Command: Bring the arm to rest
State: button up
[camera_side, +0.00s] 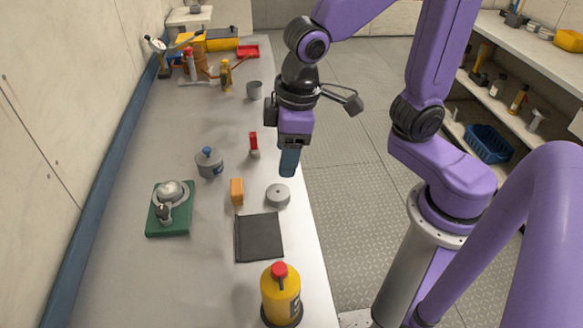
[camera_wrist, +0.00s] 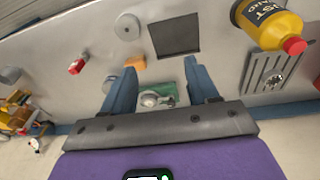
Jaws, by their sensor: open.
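My gripper (camera_side: 288,163) hangs above the right-hand edge of the bench (camera_side: 210,270) in the side view, its blue fingers pointing down. In the wrist view my gripper (camera_wrist: 164,78) shows two blue fingers spread apart with nothing held between them. Beyond and between them lies the green base (camera_wrist: 170,89) with a silver fitting on it, at a distance. The fingers seem clear of the bench and its objects.
Near my gripper are a grey disc (camera_side: 277,195), an orange block (camera_side: 237,191), a red-topped piece (camera_side: 254,144), a dark square pad (camera_side: 259,237) and a blue-knobbed pot (camera_side: 209,162). A yellow bottle (camera_side: 281,294) stands in front. Open floor lies right of the bench.

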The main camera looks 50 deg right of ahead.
jog(key=s+d+f+n+g, duration=0.1)
jog(key=s+d+n, duration=0.3)
jog(key=s+d, duration=0.5)
jog(key=s, duration=0.2)
jog(key=shift+s+d+f, duration=0.25)
jog(key=shift+s, duration=0.1)
